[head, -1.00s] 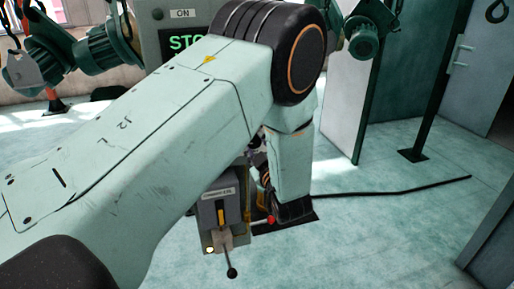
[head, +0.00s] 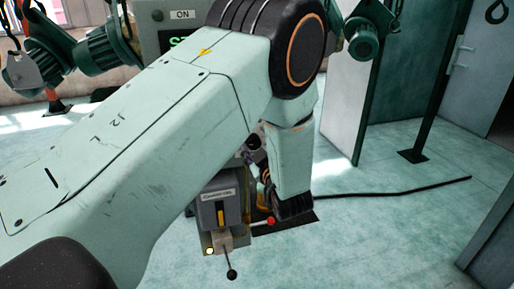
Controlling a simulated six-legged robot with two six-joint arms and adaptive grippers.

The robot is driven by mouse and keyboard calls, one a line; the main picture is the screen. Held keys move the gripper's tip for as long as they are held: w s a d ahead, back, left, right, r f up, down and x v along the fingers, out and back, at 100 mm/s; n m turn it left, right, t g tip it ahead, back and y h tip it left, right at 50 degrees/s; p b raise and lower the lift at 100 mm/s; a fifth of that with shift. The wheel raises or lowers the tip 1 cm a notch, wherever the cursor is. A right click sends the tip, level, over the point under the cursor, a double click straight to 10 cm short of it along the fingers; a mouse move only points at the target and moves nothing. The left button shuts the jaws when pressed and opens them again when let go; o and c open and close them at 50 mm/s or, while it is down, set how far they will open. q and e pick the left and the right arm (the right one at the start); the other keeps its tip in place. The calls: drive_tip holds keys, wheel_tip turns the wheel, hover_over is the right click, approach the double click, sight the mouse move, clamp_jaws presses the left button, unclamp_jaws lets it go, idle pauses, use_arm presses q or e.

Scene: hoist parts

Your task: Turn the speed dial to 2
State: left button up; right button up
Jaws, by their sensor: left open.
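I cannot make out the speed dial in the head view; my left arm covers much of the middle. A grey control box (head: 212,208) with a small label, a yellow strip, a lit lamp and a black-knobbed lever shows below my arm. A panel (head: 150,40) with an "ON" plate and a green-lit display, mostly covered by my arm, stands behind. My left gripper (head: 252,165) is small and partly hidden below my arm, near the top of the control box. It is open, and I see nothing held. I cannot tell whether it touches anything. My right gripper is not in view.
Green motor-like parts (head: 96,54) hang at the upper left, and another (head: 362,42) at the top. A dark cable (head: 400,191) runs along the floor to the right. An open panel door (head: 346,95) stands at right centre. The floor at right is largely clear.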

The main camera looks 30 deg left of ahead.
use_arm(q)
wheel_tip(320, 180, up, 9)
idle(0.3)
drive_tip(key=shift+f, duration=0.1)
